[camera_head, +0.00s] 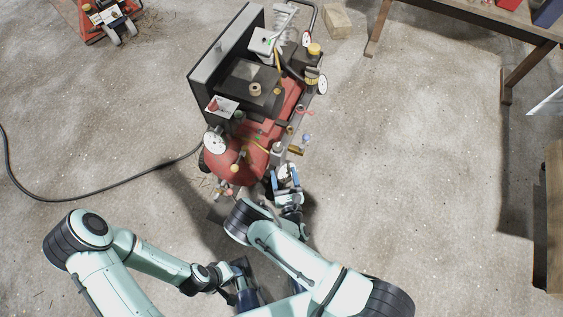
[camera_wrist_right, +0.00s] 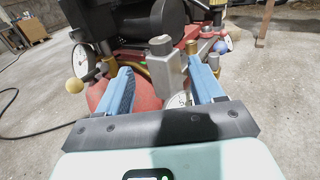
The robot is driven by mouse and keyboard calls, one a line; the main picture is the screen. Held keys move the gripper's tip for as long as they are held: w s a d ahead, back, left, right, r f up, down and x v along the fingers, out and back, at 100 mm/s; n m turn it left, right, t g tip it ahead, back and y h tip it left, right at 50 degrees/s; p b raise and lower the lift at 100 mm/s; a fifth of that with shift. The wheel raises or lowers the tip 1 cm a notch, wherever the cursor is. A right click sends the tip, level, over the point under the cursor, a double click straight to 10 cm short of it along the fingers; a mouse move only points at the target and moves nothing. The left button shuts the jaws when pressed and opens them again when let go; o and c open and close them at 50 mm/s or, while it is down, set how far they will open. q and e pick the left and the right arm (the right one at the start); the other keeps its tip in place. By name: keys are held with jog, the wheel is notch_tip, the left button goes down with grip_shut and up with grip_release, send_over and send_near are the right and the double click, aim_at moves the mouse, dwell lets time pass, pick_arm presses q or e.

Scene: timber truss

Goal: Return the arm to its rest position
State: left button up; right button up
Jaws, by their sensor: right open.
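My right gripper (camera_head: 287,178) is at the front end of a red air compressor (camera_head: 240,155) with a black housing. In the right wrist view its two blue fingers (camera_wrist_right: 161,68) are spread apart. A grey metal block with a round knob (camera_wrist_right: 172,72) shows between them, and I cannot tell whether the fingers touch it. The red tank (camera_wrist_right: 140,92) lies just beyond the fingers. My right arm bends across the lower middle of the head view. My left arm comes in from the left, and its gripper end (camera_head: 241,278) is low in the picture, its fingers unclear.
A black cable (camera_head: 95,199) runs over the concrete floor from the compressor to the left. An orange machine (camera_head: 105,20) stands at the top left. A wooden bench (camera_head: 470,18) is at the top right, with a wooden block (camera_head: 337,22) nearby. The floor right of the compressor is clear.

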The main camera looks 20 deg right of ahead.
jog(key=shift+s+a, duration=0.1)
jog(key=shift+s, duration=0.5)
